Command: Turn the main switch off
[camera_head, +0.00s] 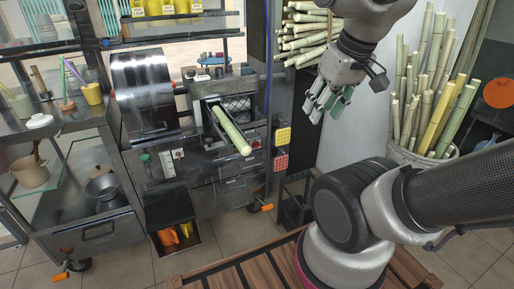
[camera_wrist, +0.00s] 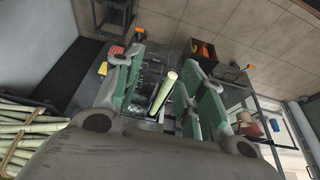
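The steel sugarcane press (camera_head: 145,95) stands left of centre in the head view, with a green cane stalk (camera_head: 231,132) sticking out of its front. Its front panel has a white switch plate (camera_head: 179,154) with a small dark part, a green knob (camera_head: 145,158) to its left, and a small red spot (camera_head: 256,143) to the right. I cannot tell for sure which is the main switch. My gripper (camera_head: 328,104) hangs in the air to the right of the press, touching nothing. In the wrist view my gripper (camera_wrist: 168,88) has its green-padded fingers apart, with the cane stalk (camera_wrist: 163,92) seen beyond them.
Yellow and red pads (camera_head: 282,136) are on the press's right side. A basket of canes (camera_head: 425,152) stands at the right, and more canes (camera_head: 303,34) are stacked behind. A shelf cart with cups and pots (camera_head: 31,171) is at the left. A wooden slatted platform (camera_head: 255,270) lies in front.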

